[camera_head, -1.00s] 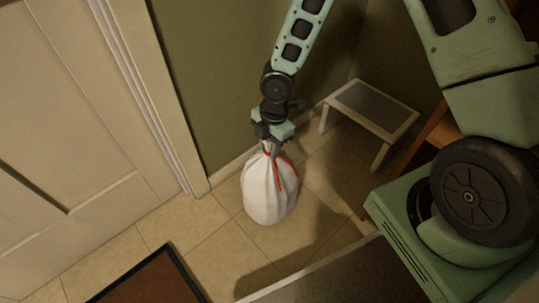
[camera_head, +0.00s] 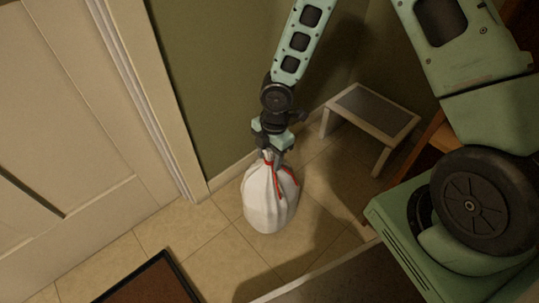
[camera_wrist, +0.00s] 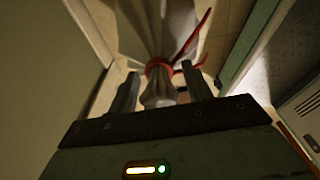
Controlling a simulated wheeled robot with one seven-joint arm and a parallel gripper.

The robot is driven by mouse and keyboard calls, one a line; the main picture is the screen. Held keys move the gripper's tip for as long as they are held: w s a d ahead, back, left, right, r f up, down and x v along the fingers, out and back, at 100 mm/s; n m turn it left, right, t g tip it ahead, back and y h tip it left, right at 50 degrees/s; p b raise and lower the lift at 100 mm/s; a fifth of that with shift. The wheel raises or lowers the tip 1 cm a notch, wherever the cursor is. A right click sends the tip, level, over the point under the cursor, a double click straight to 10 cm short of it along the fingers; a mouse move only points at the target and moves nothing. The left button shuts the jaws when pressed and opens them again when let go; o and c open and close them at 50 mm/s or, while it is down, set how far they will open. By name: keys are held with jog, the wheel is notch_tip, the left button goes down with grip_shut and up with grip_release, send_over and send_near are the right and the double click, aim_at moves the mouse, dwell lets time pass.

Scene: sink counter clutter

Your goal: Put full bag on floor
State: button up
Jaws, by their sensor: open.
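The full bag (camera_head: 270,205) is white with a red drawstring and a gathered neck. It appears upright at floor level by the wall; the head view does not clearly show whether its base touches the tiles. My gripper (camera_head: 273,156) is right above the bag, around its neck. In the wrist view my gripper (camera_wrist: 160,90) has its two fingers apart, with the bag's neck (camera_wrist: 158,92) and red tie between them and gaps on both sides. The bag's body (camera_wrist: 155,25) extends beyond the fingertips.
A step stool (camera_head: 370,115) stands to the right of the bag by the wall. A white door (camera_head: 70,120) is on the left, and a brown mat (camera_head: 150,285) lies at the lower left. Tiled floor (camera_head: 190,235) is clear between the mat and the bag.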

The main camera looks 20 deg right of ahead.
jog(key=r+p, duration=0.2)
jog(key=r, duration=0.2)
jog(key=d+r+p, duration=0.1)
jog(key=r+p, duration=0.1)
jog(key=r, duration=0.2)
jog(key=r+p, duration=0.2)
jog(key=r, duration=0.2)
jog(key=shift+w+d+p, duration=0.15)
jog(key=shift+w+p, duration=0.05)
jog(key=shift+p, duration=0.15)
jog(key=s+a+r+m, duration=0.3)
jog(key=s+r+m, duration=0.4)
jog(key=s+r, duration=0.3)
jog(key=s+a+r+m, duration=0.4)
jog(key=s+r+m, duration=0.3)
jog(key=s+r, duration=0.2)
jog(key=shift+s+a+r+h, duration=0.3)
jog(key=shift+s+r+h, duration=0.1)
jog(key=shift+s, duration=0.7)
